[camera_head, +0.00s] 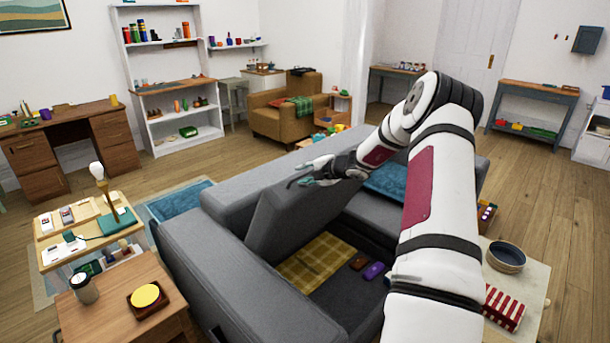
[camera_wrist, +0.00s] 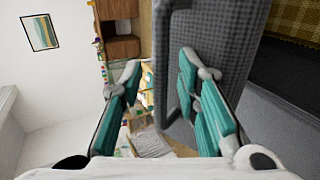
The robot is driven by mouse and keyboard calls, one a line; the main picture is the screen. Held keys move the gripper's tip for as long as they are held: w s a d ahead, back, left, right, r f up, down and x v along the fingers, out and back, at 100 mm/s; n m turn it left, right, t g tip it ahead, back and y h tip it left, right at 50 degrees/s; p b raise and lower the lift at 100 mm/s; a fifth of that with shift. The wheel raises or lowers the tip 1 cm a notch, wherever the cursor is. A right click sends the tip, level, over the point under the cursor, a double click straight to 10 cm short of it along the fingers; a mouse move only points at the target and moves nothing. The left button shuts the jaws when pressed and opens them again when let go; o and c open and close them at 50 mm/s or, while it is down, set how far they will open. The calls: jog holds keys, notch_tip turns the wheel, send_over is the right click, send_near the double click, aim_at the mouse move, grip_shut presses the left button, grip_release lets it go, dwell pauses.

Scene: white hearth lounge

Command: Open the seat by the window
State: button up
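The grey sofa (camera_head: 205,255) has its seat panel (camera_head: 292,212) raised and tilted up, with an open storage space below it. My gripper (camera_head: 299,174) is at the upper edge of the raised panel. In the wrist view, my gripper (camera_wrist: 160,64) has its teal fingers spread apart. The panel (camera_wrist: 230,45) fills the middle right there, with its edge between the fingers and the right finger overlapping its face. I cannot tell whether either finger touches it. A yellow checked blanket (camera_head: 318,255) lies in the storage space, also visible in the wrist view (camera_wrist: 295,18).
A purple item (camera_head: 373,270) and a brown item (camera_head: 357,263) lie beside the blanket. A side table (camera_head: 120,305) with a cup and yellow-topped item stands at lower left. A low table (camera_head: 535,280) with a bowl (camera_head: 506,257) stands right. Open floor (camera_head: 540,200) lies beyond.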

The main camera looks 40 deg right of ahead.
jog(key=v, duration=1.2)
jog(key=shift+w, duration=0.1)
jog(key=shift+r, duration=0.1)
